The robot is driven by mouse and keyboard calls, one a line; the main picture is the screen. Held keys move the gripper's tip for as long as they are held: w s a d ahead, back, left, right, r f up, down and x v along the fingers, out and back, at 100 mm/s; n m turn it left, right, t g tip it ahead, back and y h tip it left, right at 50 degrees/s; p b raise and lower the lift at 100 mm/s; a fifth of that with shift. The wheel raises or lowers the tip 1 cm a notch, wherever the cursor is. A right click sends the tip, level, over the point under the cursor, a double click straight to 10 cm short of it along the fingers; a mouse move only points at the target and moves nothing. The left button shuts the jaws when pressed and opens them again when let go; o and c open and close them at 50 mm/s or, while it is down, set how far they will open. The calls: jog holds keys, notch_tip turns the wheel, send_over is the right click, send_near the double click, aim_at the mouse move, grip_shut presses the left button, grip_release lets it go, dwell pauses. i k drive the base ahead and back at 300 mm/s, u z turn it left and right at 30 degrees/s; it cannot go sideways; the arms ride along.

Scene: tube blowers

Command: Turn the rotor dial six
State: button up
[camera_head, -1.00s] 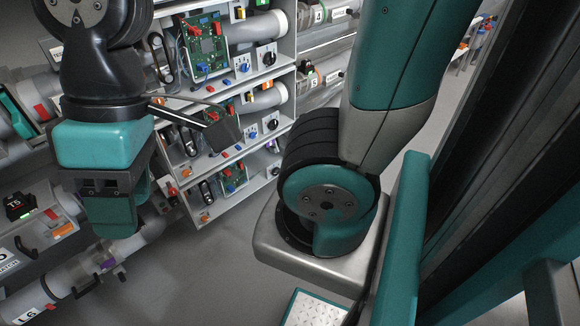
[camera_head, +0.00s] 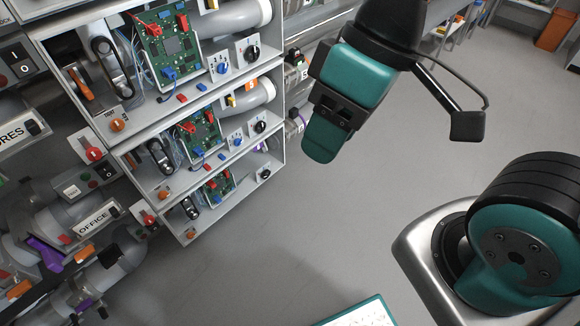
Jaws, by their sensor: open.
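A grey rack at the left holds three stacked bays, each with dials on white plates at its right end. The top bay has a black dial (camera_head: 252,53) and a blue dial (camera_head: 222,68). The middle bay has a black dial (camera_head: 260,127) and a blue dial (camera_head: 238,142). The lowest bay has a black dial (camera_head: 266,174). Their markings are too small to read, so I cannot tell which is rotor dial six. My gripper (camera_head: 325,140) is open and empty, right of the rack in the picture and apart from the dials.
Green circuit boards (camera_head: 166,48) with red and blue parts stand in the bays. Pipes with an OFFICE label (camera_head: 93,217) and coloured levers fill the lower left. Grey floor (camera_head: 330,220) lies open right of the rack. An orange bin (camera_head: 556,32) stands far right.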

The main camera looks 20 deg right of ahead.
aim_at(266, 174)
jog(key=u, duration=0.55)
jog(key=k, duration=1.3)
jog(key=z, duration=0.05)
jog(key=i, duration=0.6)
jog(key=z, duration=0.95)
jog(key=i, duration=1.05)
jog(key=u, duration=0.15)
